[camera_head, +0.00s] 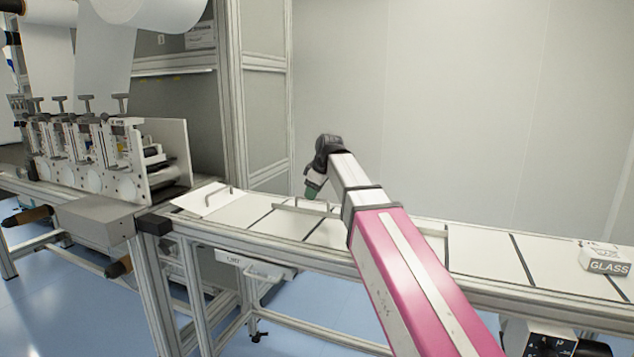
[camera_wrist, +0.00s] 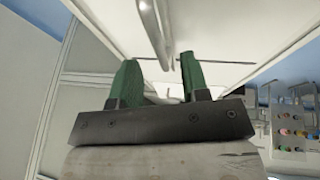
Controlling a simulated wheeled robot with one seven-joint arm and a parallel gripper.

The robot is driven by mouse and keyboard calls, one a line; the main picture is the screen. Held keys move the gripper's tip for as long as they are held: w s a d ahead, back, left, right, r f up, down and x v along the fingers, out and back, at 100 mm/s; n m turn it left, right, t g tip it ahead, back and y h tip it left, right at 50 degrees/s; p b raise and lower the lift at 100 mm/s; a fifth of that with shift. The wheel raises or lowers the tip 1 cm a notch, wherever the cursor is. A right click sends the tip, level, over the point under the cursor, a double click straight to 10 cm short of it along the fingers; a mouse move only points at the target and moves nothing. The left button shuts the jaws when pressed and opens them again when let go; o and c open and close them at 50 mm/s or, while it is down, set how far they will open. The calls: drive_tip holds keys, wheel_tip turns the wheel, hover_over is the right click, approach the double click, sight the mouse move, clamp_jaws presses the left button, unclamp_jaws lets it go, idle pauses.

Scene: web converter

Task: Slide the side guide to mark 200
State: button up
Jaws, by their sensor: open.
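A thin pale metal rail with small upright posts, which looks like the side guide (camera_head: 290,206), lies along the white belt of the table line in the head view. My gripper (camera_head: 312,192) hangs over the belt close to this rail, pointing down. In the wrist view my gripper (camera_wrist: 158,78) shows two green fingers, spread apart with nothing between them. A bent grey metal bar (camera_wrist: 152,30) lies beyond the fingertips; it may be part of the guide. I cannot tell whether the fingers touch it. No scale or mark 200 is legible.
A white plate with a bent handle (camera_head: 205,200) lies left on the belt (camera_head: 480,250). A box labelled GLASS (camera_head: 606,264) stands at the right end. The converter with rollers (camera_head: 95,155) is at left. A grey wall closes off the back.

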drive_tip(key=shift+x, duration=2.15)
clamp_jaws()
drive_tip(key=shift+w+d, duration=0.25)
drive_tip(key=shift+w, duration=0.45)
drive_tip(key=shift+w+d, duration=0.25)
drive_tip(key=shift+w, duration=0.45)
unclamp_jaws()
